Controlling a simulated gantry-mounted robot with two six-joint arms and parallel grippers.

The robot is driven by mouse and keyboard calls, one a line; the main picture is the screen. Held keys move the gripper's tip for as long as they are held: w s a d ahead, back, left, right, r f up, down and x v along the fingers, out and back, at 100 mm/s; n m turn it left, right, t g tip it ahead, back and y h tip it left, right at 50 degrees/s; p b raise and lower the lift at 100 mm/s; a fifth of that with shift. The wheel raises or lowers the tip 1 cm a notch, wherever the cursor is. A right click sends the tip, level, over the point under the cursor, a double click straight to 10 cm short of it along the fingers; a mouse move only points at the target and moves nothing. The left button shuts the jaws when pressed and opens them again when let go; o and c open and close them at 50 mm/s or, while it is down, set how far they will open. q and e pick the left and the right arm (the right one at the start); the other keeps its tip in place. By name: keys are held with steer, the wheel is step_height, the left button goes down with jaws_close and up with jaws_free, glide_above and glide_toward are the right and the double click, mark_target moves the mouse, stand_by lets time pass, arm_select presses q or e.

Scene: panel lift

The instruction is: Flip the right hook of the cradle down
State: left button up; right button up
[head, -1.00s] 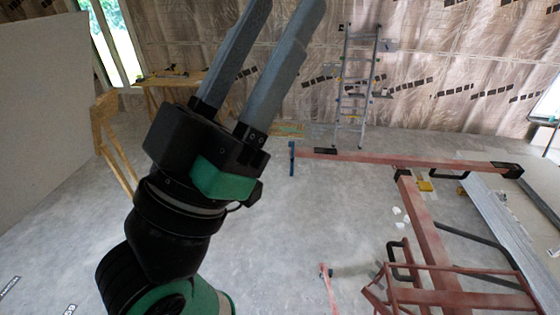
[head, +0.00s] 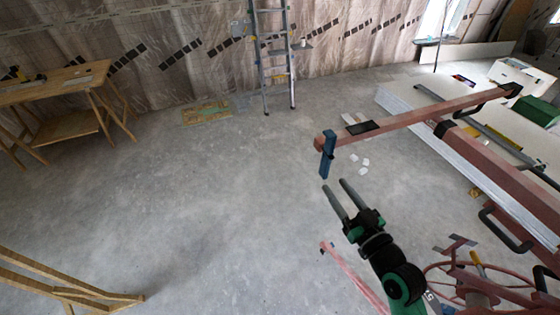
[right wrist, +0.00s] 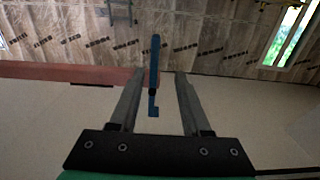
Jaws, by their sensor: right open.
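The right hook of the cradle is a blue bar (head: 327,157) at the near left end of a red cradle beam (head: 410,112). In the head view its lower part hangs below the beam. My right gripper (head: 333,187) is open and empty, with its fingers pointing up toward the hook from below and just to its right. In the right wrist view the blue hook (right wrist: 154,75) shows between the open fingers of the gripper (right wrist: 159,78), apparently beyond the tips; I cannot tell whether anything touches. My left gripper is not in view.
The cradle's other red beam (head: 495,170) and frame lie at the right. A stack of panels (head: 410,107) lies behind them. A ladder (head: 275,60) leans at the back wall, and a wooden workbench (head: 60,90) stands at the left. The middle floor is clear.

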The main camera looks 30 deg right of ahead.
mark_target(325, 157)
steer(key=w+d, duration=0.2)
steer(key=w, duration=0.9)
steer(key=shift+d, duration=0.2)
jaws_close()
stand_by(1.1)
